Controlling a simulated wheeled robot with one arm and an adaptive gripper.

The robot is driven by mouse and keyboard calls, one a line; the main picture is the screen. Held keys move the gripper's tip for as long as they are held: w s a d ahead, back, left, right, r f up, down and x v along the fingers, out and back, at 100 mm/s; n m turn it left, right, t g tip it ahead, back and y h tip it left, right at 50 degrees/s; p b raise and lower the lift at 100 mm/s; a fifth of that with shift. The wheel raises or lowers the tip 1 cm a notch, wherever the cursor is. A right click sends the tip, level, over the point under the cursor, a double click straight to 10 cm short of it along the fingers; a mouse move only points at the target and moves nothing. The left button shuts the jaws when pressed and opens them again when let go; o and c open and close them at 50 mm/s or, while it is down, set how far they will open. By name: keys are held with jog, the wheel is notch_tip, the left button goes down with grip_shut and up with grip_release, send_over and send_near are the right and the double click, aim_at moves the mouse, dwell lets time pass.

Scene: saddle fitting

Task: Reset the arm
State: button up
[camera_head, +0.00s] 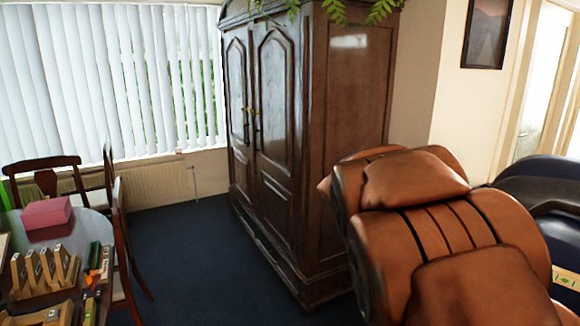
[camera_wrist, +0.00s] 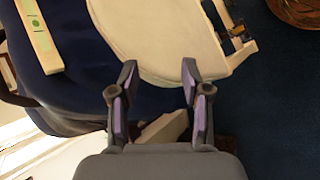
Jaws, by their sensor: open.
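My gripper (camera_wrist: 158,76) shows in the wrist view, with its two dark, purple-sided fingers spread apart. No object is held between them. A cream, rounded panel (camera_wrist: 150,35) lies beyond the fingertips, and its lower edge passes behind the space between them. I cannot tell how far the fingertips are from it. My gripper and arm do not show in the head view.
A brown padded leather seat (camera_head: 470,290) and dark blue rounded furniture (camera_head: 535,170) stand at right. A wooden wardrobe (camera_head: 350,120) stands behind. A table (camera_head: 85,226) with a pink box (camera_head: 47,213) and chairs are at left. Blue carpet (camera_head: 200,260) is clear between.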

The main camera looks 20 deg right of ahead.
jog(key=s+a+f+n+t+y, duration=0.1)
jog(key=s+a+f+y, duration=0.1)
jog(key=a, duration=0.6)
jog(key=s+a+f+n+t+y, duration=0.1)
jog(key=s+a+f+y, duration=0.1)
jog(key=a, duration=0.7)
jog(key=s+a+f+n+t+y, duration=0.1)
jog(key=s+a+f+y, duration=0.2)
jog(key=a, duration=0.6)
notch_tip(320, 180, down, 2)
jog(key=shift+s+a+f, duration=0.2)
jog(key=shift+s+f, duration=0.05)
jog(key=shift+s, duration=0.3)
jog(key=shift+c, duration=0.2)
jog(key=shift+c, duration=0.3)
jog(key=shift+d, duration=0.15)
